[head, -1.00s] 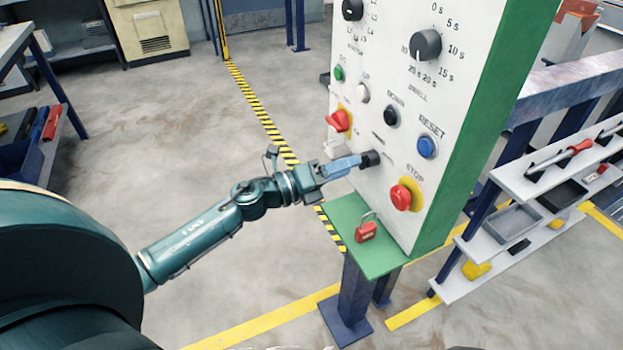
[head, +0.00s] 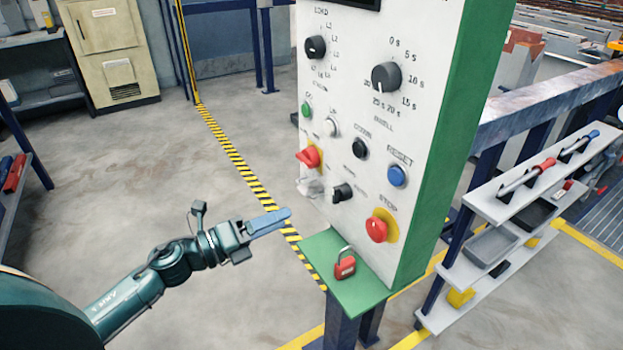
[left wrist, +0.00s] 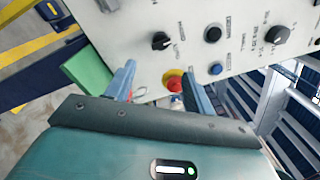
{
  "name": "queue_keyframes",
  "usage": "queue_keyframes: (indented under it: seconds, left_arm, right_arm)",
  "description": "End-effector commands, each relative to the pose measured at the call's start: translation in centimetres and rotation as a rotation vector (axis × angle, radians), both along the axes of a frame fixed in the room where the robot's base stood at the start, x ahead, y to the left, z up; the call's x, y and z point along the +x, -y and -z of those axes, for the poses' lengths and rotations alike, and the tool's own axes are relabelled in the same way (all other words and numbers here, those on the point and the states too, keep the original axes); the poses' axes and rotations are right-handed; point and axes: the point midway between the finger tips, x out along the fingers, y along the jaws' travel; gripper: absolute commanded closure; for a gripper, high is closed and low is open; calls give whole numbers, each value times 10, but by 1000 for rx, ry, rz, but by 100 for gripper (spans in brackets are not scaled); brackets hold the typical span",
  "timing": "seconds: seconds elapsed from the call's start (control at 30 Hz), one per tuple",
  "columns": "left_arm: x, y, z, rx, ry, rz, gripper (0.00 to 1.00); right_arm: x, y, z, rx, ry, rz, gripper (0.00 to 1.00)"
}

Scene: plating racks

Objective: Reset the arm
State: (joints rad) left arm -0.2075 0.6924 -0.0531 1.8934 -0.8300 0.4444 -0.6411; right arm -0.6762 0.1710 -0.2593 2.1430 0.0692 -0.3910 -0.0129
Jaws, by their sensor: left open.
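My left gripper (head: 270,222) is in front of the white control panel (head: 375,60), to its left in the head view, apart from it and holding nothing. In the left wrist view its two blue fingers (left wrist: 158,90) are spread open, with the red stop button (left wrist: 174,82) showing between them. The black selector knob (head: 342,192) on the panel is free of the gripper. The stop button also shows on its yellow plate in the head view (head: 377,230). The blue reset button (head: 397,176) sits above it. My right gripper is not in view.
A red padlock (head: 345,265) stands on the green shelf (head: 365,296) under the panel. A white tool rack (head: 482,205) stands at the right. A beige cabinet (head: 108,45) is at the back left. The floor left of the panel is clear.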

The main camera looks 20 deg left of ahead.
Motion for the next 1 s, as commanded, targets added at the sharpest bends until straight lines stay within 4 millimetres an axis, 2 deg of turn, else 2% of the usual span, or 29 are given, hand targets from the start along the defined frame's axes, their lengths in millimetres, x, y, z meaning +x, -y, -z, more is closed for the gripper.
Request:
queue_keyframes:
  seconds: [0.1,0.17,0.27,0.37,0.43,0.5,0.6,0.7,0.77,1.0]
  left_arm:
    - [-1,1,1,-16,-9,-6,47]
    - [-4,4,3,-85,-53,-29,47]
    - [-16,12,16,-368,-239,-134,47]
    - [-42,25,48,-805,-558,-318,47]
    - [-70,40,77,-1111,-800,-463,47]
    - [-98,57,101,-1344,-997,-582,47]
    - [-131,80,123,-1573,-1203,-712,47]
    - [-151,96,134,-1698,-1321,-787,47]
    - [-157,101,137,-1732,-1357,-810,47]
    - [-157,101,138,-1736,-1360,-813,47]
  right_arm:
    - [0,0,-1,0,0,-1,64]
    - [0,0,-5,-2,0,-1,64]
    - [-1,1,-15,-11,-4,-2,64]
    - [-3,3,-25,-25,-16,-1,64]
    - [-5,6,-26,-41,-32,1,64]
    - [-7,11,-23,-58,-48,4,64]
    - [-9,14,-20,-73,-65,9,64]
    - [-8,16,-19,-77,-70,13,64]
    - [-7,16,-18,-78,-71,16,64]
    - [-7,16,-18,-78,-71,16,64]
